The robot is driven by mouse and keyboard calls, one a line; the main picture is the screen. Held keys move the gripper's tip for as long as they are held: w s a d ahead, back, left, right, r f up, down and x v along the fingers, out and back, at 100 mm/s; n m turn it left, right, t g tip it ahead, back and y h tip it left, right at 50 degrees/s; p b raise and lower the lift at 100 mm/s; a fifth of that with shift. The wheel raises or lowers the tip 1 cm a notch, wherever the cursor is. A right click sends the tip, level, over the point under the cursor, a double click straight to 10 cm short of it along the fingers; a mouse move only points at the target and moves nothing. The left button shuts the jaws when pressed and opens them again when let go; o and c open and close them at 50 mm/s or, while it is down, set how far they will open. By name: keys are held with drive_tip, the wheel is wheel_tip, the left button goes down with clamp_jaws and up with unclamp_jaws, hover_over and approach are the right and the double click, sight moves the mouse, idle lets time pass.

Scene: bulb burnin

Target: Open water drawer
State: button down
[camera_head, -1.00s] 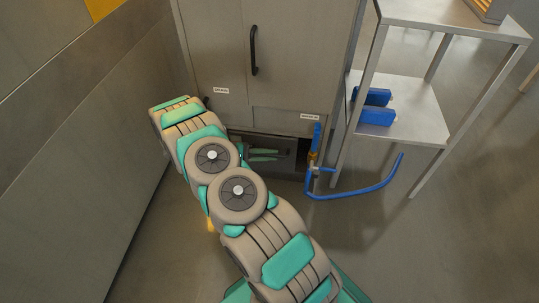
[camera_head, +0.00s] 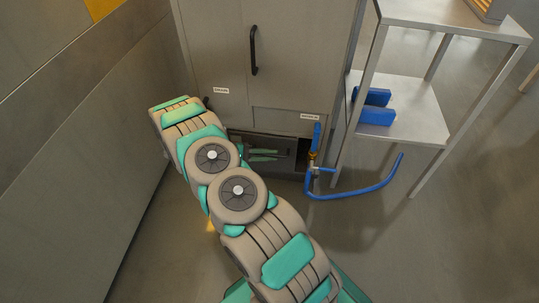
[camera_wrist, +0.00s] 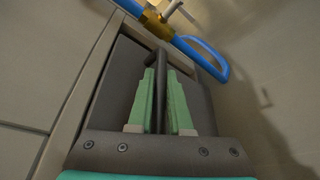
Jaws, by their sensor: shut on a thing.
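The low dark grey drawer front (camera_head: 284,170) is at the bottom of the grey cabinet in the head view, partly hidden by my arm. In the wrist view the dark panel (camera_wrist: 118,85) sits within the cabinet frame. A dark bar handle (camera_wrist: 160,95) stands on it. My gripper (camera_wrist: 162,92) has its two green fingers on either side of this handle, shut on it. In the head view the green fingers of my gripper (camera_head: 266,154) show in front of the drawer. I cannot tell how far the drawer is out.
A blue hose (camera_head: 360,191) with a brass fitting and tap stands just right of the drawer and curves over the floor. A metal shelf (camera_head: 408,105) holding blue items (camera_head: 376,116) is further right. The cabinet door (camera_head: 300,60) above is shut. A grey wall (camera_head: 90,170) is close left.

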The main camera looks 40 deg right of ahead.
drive_tip(key=s+a+b, duration=0.4)
drive_tip(key=s+a, duration=1.4)
drive_tip(key=a, duration=0.4)
drive_tip(key=shift+s, duration=0.3)
drive_tip(key=c, duration=0.8)
unclamp_jaws()
drive_tip(key=shift+c, duration=0.2)
drive_tip(key=v, duration=0.7)
drive_tip(key=shift+w+a, duration=0.25)
drive_tip(key=shift+a, duration=0.05)
